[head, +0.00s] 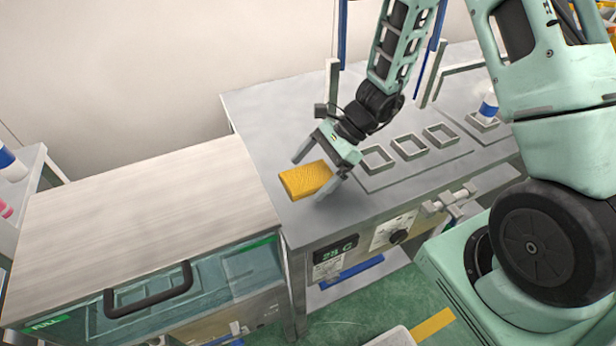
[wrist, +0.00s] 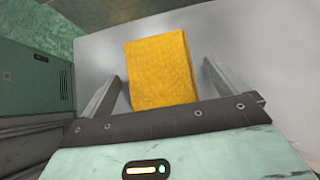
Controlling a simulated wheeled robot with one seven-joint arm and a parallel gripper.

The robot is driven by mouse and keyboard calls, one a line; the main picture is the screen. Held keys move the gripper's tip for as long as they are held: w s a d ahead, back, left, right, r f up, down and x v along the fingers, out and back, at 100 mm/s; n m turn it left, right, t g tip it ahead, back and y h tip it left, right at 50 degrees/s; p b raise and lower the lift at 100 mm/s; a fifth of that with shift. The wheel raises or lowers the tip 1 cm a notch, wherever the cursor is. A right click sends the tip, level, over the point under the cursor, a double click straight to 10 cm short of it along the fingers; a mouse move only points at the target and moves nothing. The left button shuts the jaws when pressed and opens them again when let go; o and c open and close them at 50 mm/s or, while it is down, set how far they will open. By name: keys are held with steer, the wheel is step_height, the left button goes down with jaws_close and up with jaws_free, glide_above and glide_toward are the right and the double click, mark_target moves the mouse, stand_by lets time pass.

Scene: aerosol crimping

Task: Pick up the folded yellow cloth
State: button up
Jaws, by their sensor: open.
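The folded yellow cloth (head: 305,180) lies on the grey metal worktop near its left end in the head view. It is a thick rectangular block with a textured surface. In the wrist view the cloth (wrist: 161,72) sits between the two fingers, nearer the left one. My gripper (head: 313,178) is open, with one finger on each side of the cloth. It also shows in the wrist view (wrist: 160,80). I see a gap on the right side; I cannot tell whether the left finger touches. The cloth's near edge is hidden behind the gripper body.
Several square metal frames (head: 409,147) are fixed on the worktop (head: 262,112) to the right of the cloth. A white-and-blue can (head: 488,107) stands farther right. A lidded tank with a black handle (head: 148,291) adjoins the worktop at left. The worktop behind the cloth is clear.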

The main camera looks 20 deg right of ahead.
steer(key=c, duration=1.1)
steer(key=shift+o, duration=0.2)
steer(key=shift+r, duration=0.15)
